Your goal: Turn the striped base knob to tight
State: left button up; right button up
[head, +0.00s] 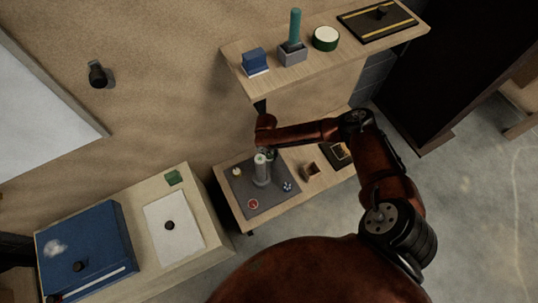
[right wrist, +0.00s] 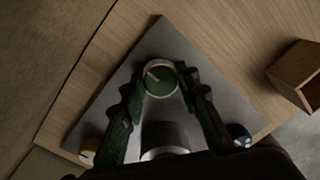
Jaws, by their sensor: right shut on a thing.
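A grey plate (head: 240,195) on the low wooden table carries a grey upright post (head: 261,174) with a green, pale-rimmed round knob (head: 260,159) on top. In the right wrist view this knob (right wrist: 160,84) shows a pale line across its upper left. My right gripper (right wrist: 160,76) is shut on it, one finger on each side; in the head view the gripper (head: 266,155) is partly hidden by its arm. A dark panel with yellow stripes (head: 362,28) and a black knob (head: 381,12) lies on the upper shelf. I cannot tell which knob is called striped base. My left gripper is out of view.
Small yellow (head: 237,171), red (head: 253,204) and blue (head: 287,187) knobs sit around the post. A wooden open box (head: 310,171) stands to the right. The shelf (head: 300,70) overhangs behind. A blue case (head: 85,250) lies on the left cabinet.

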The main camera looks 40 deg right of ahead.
jog(key=c, duration=0.4)
